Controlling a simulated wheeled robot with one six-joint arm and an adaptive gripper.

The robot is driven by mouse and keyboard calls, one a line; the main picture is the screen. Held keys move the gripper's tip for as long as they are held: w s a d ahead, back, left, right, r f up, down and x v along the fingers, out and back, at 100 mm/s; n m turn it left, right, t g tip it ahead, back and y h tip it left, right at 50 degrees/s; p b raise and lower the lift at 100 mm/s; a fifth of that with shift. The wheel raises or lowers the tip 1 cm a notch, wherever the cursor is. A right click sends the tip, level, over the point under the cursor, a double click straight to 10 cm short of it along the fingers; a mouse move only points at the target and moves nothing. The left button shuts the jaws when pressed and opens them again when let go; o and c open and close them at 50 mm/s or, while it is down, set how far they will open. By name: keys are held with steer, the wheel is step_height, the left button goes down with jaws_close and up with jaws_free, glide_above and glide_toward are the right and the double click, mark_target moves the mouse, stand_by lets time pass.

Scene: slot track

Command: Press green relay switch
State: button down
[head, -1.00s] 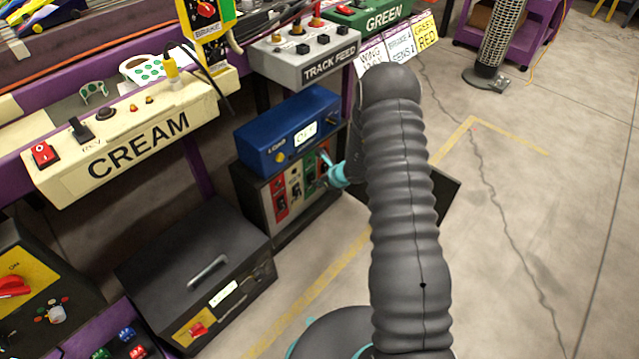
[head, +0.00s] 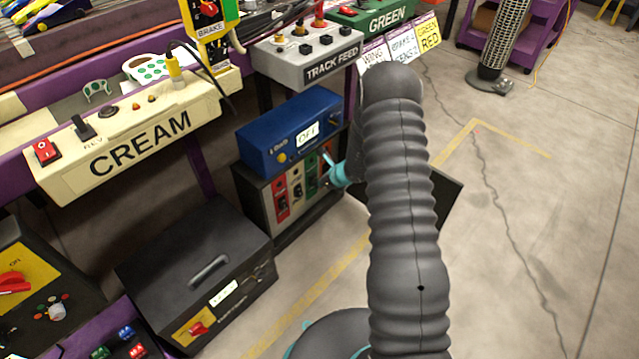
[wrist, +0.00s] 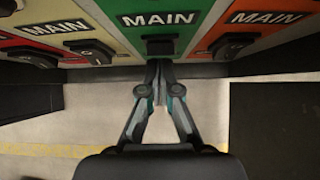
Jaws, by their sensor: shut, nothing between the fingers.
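The relay box (head: 258,199) stands on the floor under the blue unit, with coloured panels on its front. Its green panel (wrist: 131,9) is at the top centre of the wrist view, labelled MAIN. The dark switch (wrist: 160,46) of the green panel is below that label. My gripper (wrist: 160,66) is shut and empty, with its fingertips just below the switch in the picture. I cannot tell whether they touch it. In the head view my gripper (head: 328,163) is at the right end of the box front, and my arm stands partly beside it.
A blue unit (head: 262,148) sits on the relay box. A black case (head: 170,275) stands left. Open floor lies to the right.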

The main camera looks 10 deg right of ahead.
steer(key=shift+w+r, duration=0.4)
steer(key=shift+r, duration=0.3)
steer(key=s+d+r+b, duration=0.2)
steer(key=s+d, duration=0.5)
steer(key=s, duration=0.4)
steer(key=shift+s, duration=0.3)
